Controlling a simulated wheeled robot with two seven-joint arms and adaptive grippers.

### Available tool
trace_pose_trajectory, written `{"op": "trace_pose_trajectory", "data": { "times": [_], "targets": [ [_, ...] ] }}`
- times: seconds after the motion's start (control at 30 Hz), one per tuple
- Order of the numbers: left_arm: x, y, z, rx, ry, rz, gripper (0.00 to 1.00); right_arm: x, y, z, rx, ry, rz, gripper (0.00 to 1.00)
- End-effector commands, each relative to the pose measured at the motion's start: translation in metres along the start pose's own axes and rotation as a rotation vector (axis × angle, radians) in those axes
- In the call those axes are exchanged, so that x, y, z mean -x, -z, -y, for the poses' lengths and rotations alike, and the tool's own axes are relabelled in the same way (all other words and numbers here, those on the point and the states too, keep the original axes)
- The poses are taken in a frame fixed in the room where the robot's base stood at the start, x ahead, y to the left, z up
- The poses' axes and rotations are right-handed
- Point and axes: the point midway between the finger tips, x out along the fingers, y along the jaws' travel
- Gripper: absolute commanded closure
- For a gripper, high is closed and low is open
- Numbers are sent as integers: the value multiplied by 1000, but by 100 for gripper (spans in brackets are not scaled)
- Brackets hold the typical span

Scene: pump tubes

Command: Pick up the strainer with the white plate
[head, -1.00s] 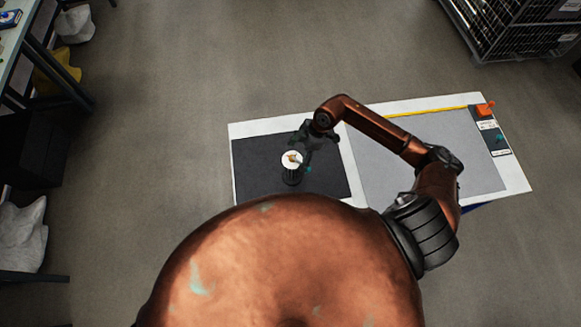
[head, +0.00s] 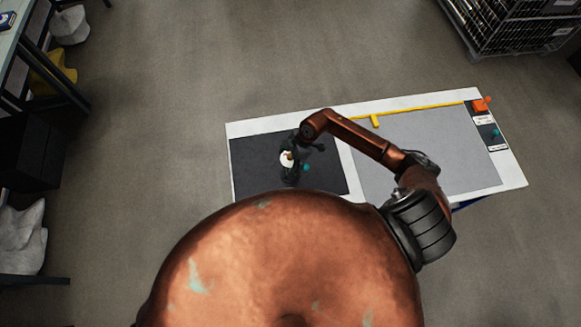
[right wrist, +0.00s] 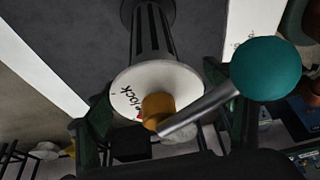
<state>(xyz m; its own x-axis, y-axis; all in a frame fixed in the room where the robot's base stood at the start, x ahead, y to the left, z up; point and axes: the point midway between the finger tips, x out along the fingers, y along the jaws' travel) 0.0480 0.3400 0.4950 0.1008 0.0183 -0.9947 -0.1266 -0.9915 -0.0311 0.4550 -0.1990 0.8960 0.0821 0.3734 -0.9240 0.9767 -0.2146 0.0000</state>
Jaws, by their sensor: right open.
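The strainer (head: 286,158) stands on the dark mat on the left of the table, its white plate partly covered by my right gripper. In the right wrist view the strainer (right wrist: 152,35) has a dark slotted body, a white plate (right wrist: 178,77) with black lettering, a brass-coloured fitting and a metal lever ending in a teal ball (right wrist: 265,68). My right gripper (head: 297,160) is open, and its dark fingers (right wrist: 165,125) show on either side of the plate. Whether they touch it cannot be told. My left gripper is not in view.
The dark mat (head: 250,150) and a grey mat (head: 430,150) lie on the white table (head: 512,172). A yellow bar (head: 420,108) with a handle runs along the back edge. An orange item (head: 480,105) sits at the back right corner. The dark mat's left side is clear.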

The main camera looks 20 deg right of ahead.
Motion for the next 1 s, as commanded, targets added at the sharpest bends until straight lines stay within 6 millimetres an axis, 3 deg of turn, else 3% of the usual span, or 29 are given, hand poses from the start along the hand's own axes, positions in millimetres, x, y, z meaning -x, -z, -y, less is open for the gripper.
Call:
{"op": "trace_pose_trajectory", "data": {
  "times": [0.07,1.0],
  "targets": [
    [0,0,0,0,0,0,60,0,0,0,1,0,0,25],
    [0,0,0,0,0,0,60,0,1,0,1,0,-1,90]
  ]
}}
